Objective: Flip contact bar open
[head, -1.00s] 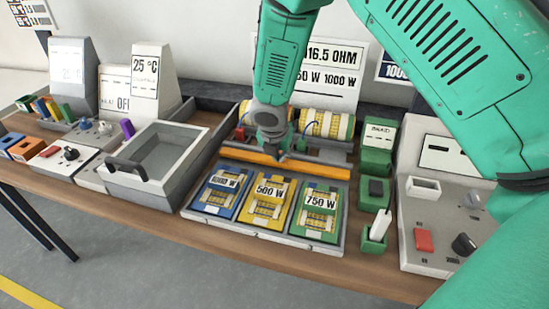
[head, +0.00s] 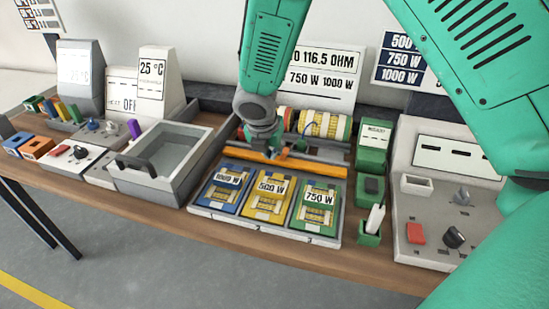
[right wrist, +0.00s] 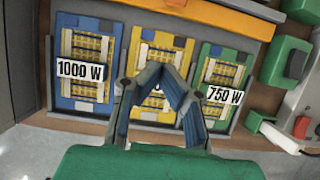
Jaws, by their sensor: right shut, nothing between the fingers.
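The contact bar is the long orange bar (head: 320,167) lying across the back of the card tray; it also shows along the top of the right wrist view (right wrist: 222,15). My right gripper (head: 280,154) is just above or behind the middle of the bar; I cannot tell whether it touches. In the right wrist view its fingers (right wrist: 168,75) are closed together with nothing between them, overlapping the yellow card in the picture. A blue 1000 W card (head: 222,190), a yellow 500 W card (head: 267,203) and a green 750 W card (head: 314,210) lie in front of the bar. My left gripper is out of view.
Behind the bar are yellow-banded rolls (head: 326,123). An open grey basin (head: 170,150) stands left of the tray. Green boxes (head: 374,147) and a white control panel (head: 440,190) stand to the right. A narrow strip of table front (head: 180,219) is clear.

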